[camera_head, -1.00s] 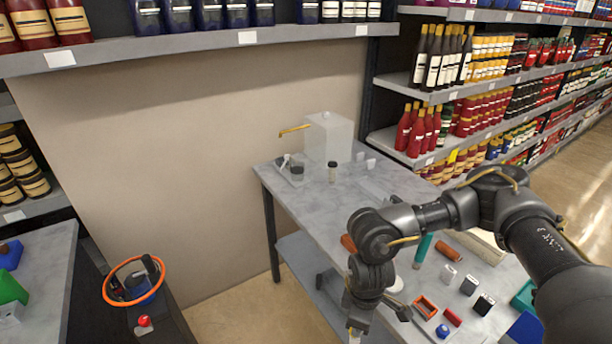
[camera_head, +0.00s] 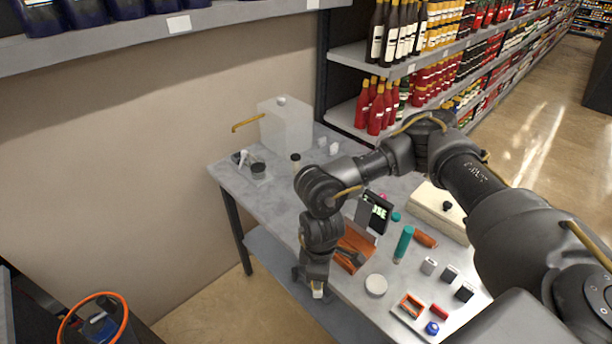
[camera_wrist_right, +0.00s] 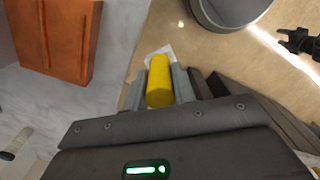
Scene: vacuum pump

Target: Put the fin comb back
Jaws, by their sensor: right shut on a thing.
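My right gripper (camera_head: 316,284) is beside the near left edge of the grey table (camera_head: 228,180), pointing down. In the right wrist view the gripper (camera_wrist_right: 172,84) is shut on a yellow cylindrical handle (camera_wrist_right: 159,82), seemingly the fin comb. A pale flat piece shows just beyond the handle. In the head view only a small pale end (camera_head: 318,293) shows at the fingertips. An orange-brown tray (camera_head: 345,262) with a dark tool in it lies on the table, close to the gripper. My left gripper is not in view.
A black display (camera_head: 374,212) stands behind the tray. A white round lid (camera_head: 376,285), teal cylinder (camera_head: 404,243), small blocks and a parts tray (camera_head: 412,325) lie to the right. A white tank (camera_head: 286,125) stands at the back. An orange-rimmed bin (camera_head: 92,300) is at lower left.

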